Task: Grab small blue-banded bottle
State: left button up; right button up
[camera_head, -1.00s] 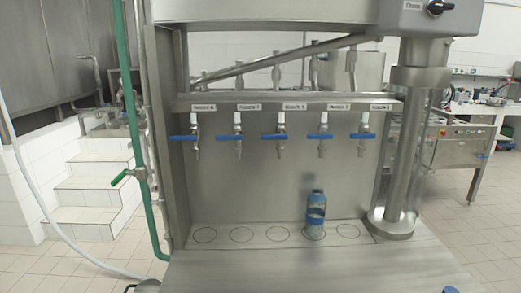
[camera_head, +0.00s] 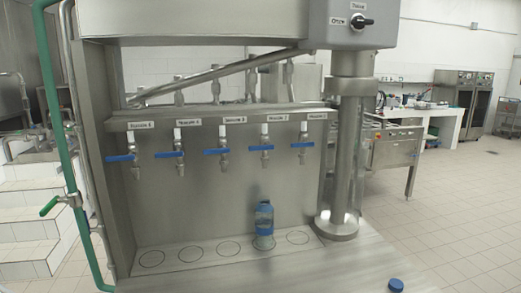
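The small blue-banded bottle (camera_head: 264,226) stands upright on the filler's metal shelf, on the second marked circle from the right, below one of the nozzles. It has a blue upper part, a blue band and a paler, greenish lower part. A blue cap-like object (camera_head: 396,285) shows at the bottom edge on the right; most of its surroundings are cut off. Neither of my grippers shows in the head view.
Several nozzles with blue handles (camera_head: 267,148) hang in a row above the shelf (camera_head: 205,254). A thick steel column (camera_head: 340,170) stands right of the bottle. A green pipe (camera_head: 70,170) runs down the left side. Open tiled floor (camera_head: 460,215) lies to the right.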

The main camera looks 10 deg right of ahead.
aim_at(264, 212)
jog(key=i+l, duration=0.1)
jog(key=l, duration=0.4)
jog(key=i+l, duration=0.1)
jog(key=l, duration=0.35)
jog(key=i+l, duration=0.1)
jog(key=l, duration=0.4)
jog(key=u, duration=0.05)
